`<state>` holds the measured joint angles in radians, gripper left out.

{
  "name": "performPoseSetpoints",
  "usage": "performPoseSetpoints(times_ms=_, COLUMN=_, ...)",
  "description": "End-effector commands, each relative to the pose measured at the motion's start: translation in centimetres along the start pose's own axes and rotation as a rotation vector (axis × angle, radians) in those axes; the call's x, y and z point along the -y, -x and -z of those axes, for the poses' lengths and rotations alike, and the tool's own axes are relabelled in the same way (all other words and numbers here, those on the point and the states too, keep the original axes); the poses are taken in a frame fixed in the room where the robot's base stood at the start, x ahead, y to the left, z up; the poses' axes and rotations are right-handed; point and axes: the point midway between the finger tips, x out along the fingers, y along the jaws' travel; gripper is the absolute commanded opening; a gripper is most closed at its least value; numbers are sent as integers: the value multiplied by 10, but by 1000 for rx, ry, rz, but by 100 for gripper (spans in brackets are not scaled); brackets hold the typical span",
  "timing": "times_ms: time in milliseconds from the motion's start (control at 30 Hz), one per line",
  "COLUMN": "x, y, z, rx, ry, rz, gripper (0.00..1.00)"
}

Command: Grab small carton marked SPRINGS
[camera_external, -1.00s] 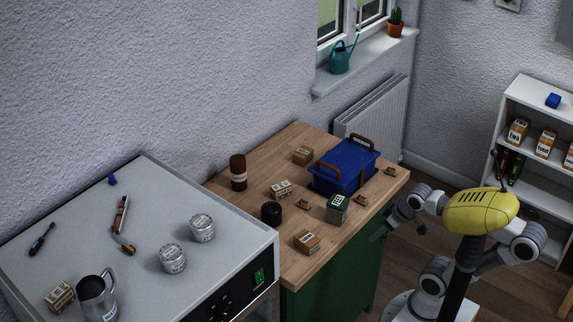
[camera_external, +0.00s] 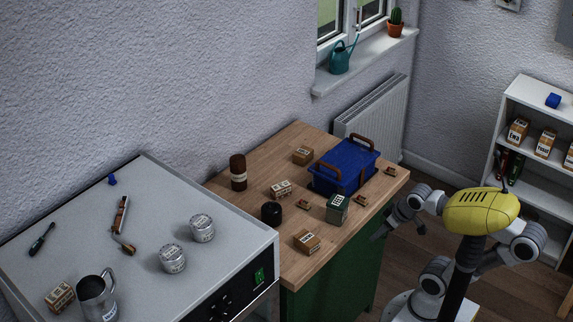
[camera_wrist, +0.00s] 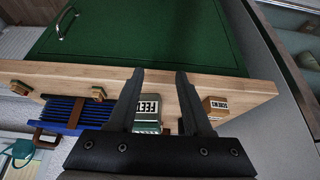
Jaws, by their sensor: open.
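My gripper (camera_wrist: 160,74) is open and empty in the wrist view, its two dark fingers reaching toward the workbench's front edge. No label clearly reads SPRINGS. Small tan cartons stand on the wooden bench: one at the front (camera_external: 306,241), one in the middle (camera_external: 281,189), and one at the back (camera_external: 303,155). Another carton (camera_external: 59,297) stands on the grey worktop. One carton (camera_wrist: 216,107) shows just right of my right finger in the wrist view; its print is too small to read surely. In the external view my gripper is off the bench's right side.
A green tin (camera_external: 337,208), marked FELT in the wrist view (camera_wrist: 148,108), stands near a blue crate (camera_external: 345,168) with brown handles. A black jar (camera_external: 271,213) and a brown bottle (camera_external: 239,172) stand to the left. The green cabinet (camera_wrist: 140,35) lies below the bench top.

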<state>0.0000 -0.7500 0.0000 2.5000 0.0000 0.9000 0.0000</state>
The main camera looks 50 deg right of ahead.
Motion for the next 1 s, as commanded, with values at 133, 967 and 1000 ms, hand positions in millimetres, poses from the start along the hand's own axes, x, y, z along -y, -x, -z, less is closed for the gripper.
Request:
performPoseSetpoints(times_ms=133, x=0, y=0, z=0, rx=0, ry=0, rz=0, gripper=50)
performPoseSetpoints(times_ms=967, x=7, y=32, z=64, rx=33, ry=1, rz=14, gripper=98)
performPoseSetpoints(times_ms=1000, x=9, y=39, z=80, rx=42, ry=1, rz=18, gripper=98)
